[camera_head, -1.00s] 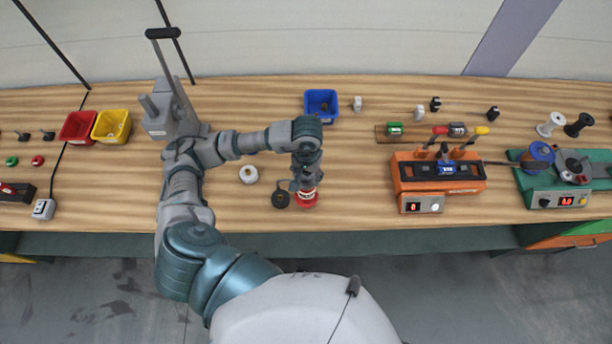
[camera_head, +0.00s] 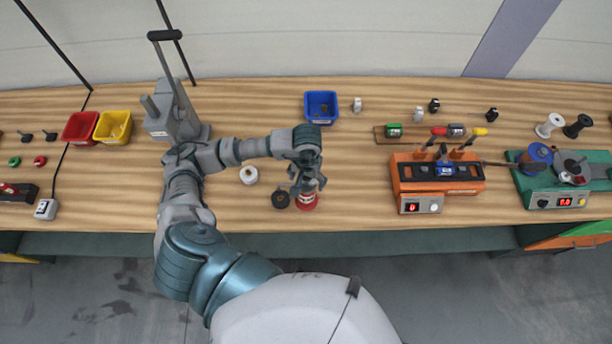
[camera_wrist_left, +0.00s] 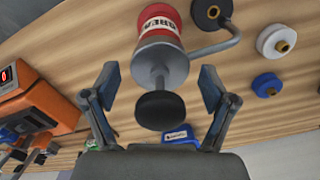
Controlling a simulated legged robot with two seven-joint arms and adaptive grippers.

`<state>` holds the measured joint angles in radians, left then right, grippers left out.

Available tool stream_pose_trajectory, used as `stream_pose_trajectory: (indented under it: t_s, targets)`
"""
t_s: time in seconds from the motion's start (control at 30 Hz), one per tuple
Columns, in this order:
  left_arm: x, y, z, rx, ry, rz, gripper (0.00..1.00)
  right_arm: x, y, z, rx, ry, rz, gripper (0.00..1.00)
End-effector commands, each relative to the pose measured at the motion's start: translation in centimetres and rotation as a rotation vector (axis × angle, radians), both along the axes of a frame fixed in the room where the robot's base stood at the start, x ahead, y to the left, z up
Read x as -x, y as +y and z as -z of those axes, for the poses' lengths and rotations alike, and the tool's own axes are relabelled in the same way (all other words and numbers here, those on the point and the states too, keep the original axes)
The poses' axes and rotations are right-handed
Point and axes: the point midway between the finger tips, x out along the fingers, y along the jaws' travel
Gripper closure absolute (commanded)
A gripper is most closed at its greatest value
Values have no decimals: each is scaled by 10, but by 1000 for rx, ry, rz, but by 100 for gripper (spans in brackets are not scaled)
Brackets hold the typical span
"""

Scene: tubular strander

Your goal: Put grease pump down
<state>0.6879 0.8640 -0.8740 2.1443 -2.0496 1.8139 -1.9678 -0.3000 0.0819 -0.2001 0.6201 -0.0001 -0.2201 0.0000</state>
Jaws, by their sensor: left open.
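The grease pump (camera_head: 308,199) has a red body with a white label and stands on the wooden bench near its front edge. In the left wrist view the grease pump (camera_wrist_left: 160,50) shows its grey neck, bent side spout and black knob. My left gripper (camera_head: 308,184) is above the pump in the head view. In the wrist view its fingers (camera_wrist_left: 158,88) are spread apart on either side of the pump's upper part, with gaps visible. My right gripper is not in view.
A black spool (camera_head: 280,200) stands close left of the pump, and a white one (camera_head: 249,175) lies farther left. A blue bin (camera_head: 321,106) is behind. An orange machine (camera_head: 437,180) stands to the right, with clear bench between.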

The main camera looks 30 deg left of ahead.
Motion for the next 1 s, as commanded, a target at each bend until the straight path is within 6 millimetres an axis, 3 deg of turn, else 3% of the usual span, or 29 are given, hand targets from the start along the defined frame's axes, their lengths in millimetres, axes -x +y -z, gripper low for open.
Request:
stream_pose_trajectory:
  t_s: [0.17, 0.6, 0.77, 1.0]
  targets:
    - [-1, 1, -17, 0, -5, 2, 16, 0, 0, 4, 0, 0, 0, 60]
    - [-1, 1, -108, 0, -4, 0, 16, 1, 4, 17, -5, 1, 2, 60]
    - [0, 1, -120, 0, -2, -1, 16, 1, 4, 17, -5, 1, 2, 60]
    - [0, 1, -121, 1, 1, 0, 16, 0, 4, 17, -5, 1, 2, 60]
